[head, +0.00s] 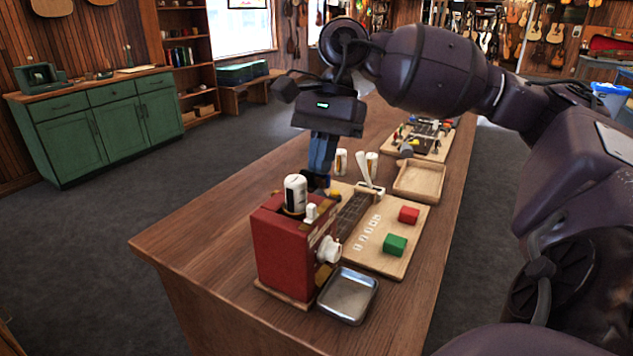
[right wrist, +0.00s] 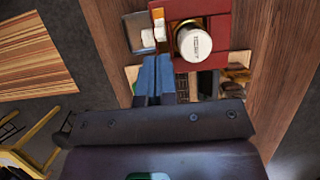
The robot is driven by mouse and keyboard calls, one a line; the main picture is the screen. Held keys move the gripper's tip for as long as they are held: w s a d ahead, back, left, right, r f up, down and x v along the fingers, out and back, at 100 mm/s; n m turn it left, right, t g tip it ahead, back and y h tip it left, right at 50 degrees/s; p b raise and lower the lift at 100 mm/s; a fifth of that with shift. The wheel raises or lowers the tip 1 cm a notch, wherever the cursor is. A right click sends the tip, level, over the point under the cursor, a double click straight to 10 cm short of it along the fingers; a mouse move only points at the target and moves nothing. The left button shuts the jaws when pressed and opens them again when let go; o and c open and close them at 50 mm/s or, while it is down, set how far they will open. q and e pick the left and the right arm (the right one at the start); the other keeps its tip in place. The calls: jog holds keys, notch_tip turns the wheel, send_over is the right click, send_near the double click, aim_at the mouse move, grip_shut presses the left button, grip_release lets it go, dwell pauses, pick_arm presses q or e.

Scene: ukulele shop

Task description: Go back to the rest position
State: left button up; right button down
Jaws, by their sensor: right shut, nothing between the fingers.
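My right gripper (head: 318,180) is above the wooden workbench, just behind a red box-shaped device (head: 283,248). Its blue fingers are together with nothing between them; they also show in the right wrist view (right wrist: 153,62), pointing toward the red device (right wrist: 218,12). A white canister with a dark label (head: 295,194) stands upright in the top of the red device, close to the fingers. In the right wrist view the canister's white top (right wrist: 194,42) is right of the fingertips. I cannot tell whether the fingers touch anything. My left gripper is not in view.
The workbench (head: 205,240) holds a metal tray (head: 348,295), a wooden board with a red block (head: 409,215) and a green block (head: 395,244), a shallow wooden tray (head: 420,181) and two white canisters (head: 341,161) behind. A green cabinet (head: 105,130) stands at the left. The floor between is clear.

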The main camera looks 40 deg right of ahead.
jog(key=v, duration=0.6)
jog(key=shift+d+r, duration=0.1)
jog(key=shift+d, duration=0.05)
